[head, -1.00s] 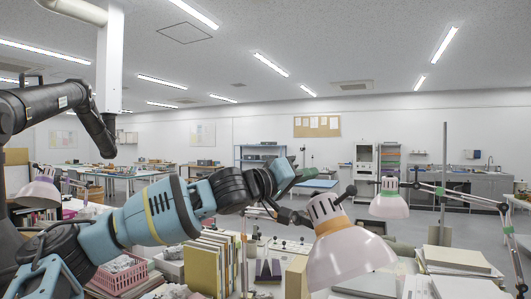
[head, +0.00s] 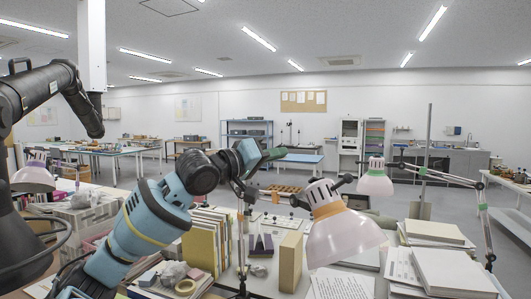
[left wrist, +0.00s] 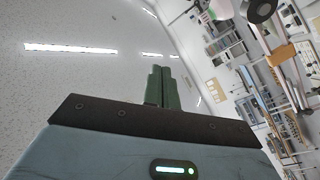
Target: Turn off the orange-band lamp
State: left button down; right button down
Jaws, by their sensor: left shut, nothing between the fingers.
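The orange-band lamp (head: 345,240) has a pale pinkish shade with an orange band round its neck. It hangs tilted over the desk, right of centre in the head view. I cannot tell whether it is lit. My left gripper (head: 274,154) is above and to the left of this lamp in the picture, apart from its shade. Its green fingers are together and empty, as the left wrist view (left wrist: 163,88) also shows. My right gripper is not in view.
A green-band lamp (head: 375,181) stands to the right and a purple-band lamp (head: 34,176) at far left. Upright books (head: 207,240) stand below my left arm. Stacked papers and books (head: 452,272) fill the right side. A thin jointed lamp arm (head: 483,223) rises at far right.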

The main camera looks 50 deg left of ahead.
pick_arm(q)
jog(key=shift+s+a+r, duration=0.15)
jog(key=shift+s+a, duration=0.05)
jog(key=shift+s, duration=0.4)
jog(key=shift+s+a+r, duration=0.1)
jog(key=shift+s+a, duration=0.1)
jog(key=shift+s, duration=0.35)
